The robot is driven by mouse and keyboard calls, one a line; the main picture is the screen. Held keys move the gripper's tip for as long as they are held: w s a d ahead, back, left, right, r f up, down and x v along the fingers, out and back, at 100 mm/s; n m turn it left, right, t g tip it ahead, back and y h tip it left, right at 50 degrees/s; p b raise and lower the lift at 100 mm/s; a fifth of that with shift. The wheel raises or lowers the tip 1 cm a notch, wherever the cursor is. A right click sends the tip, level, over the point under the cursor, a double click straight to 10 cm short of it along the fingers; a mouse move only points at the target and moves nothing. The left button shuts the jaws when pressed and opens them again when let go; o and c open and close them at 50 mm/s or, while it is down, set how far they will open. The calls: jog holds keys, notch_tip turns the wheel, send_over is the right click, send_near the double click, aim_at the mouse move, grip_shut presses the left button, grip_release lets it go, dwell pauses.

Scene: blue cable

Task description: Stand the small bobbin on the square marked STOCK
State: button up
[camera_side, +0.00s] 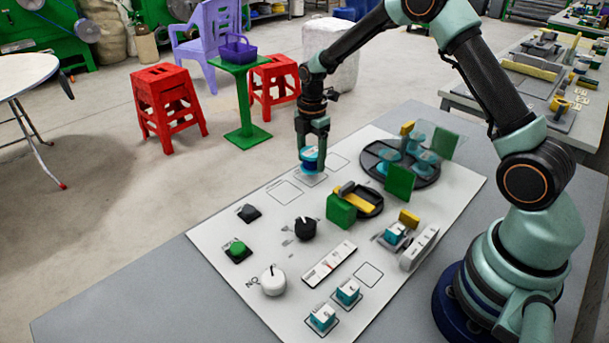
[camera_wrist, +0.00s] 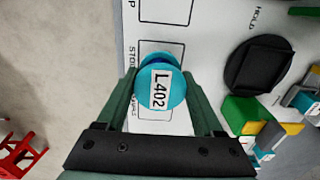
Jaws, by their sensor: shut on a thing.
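The small bobbin (camera_side: 309,160) has a light blue flange and dark blue cable, and a white label reading L402 faces up in the wrist view (camera_wrist: 160,88). My gripper (camera_side: 312,148) points down and is shut on the bobbin, a finger on either side. The bobbin is over an outlined square (camera_side: 313,181) on the white board. In the wrist view, lettering starting with STO stands beside the outlined square (camera_wrist: 164,47) under it. The bobbin and fingers hide part of that square and its lettering. I cannot tell whether the bobbin touches the board.
Empty outlined squares lie on either side, one nearer (camera_side: 285,192) and one farther (camera_side: 336,162). A smaller black dish (camera_side: 376,207), a black knob (camera_side: 305,228) and blue-white pieces (camera_side: 348,291) sit nearer.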

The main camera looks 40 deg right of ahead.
jog(key=shift+f, duration=1.15)
jog(key=shift+f, duration=0.1)
jog(key=o, duration=1.5)
jog(key=shift+f, duration=0.1)
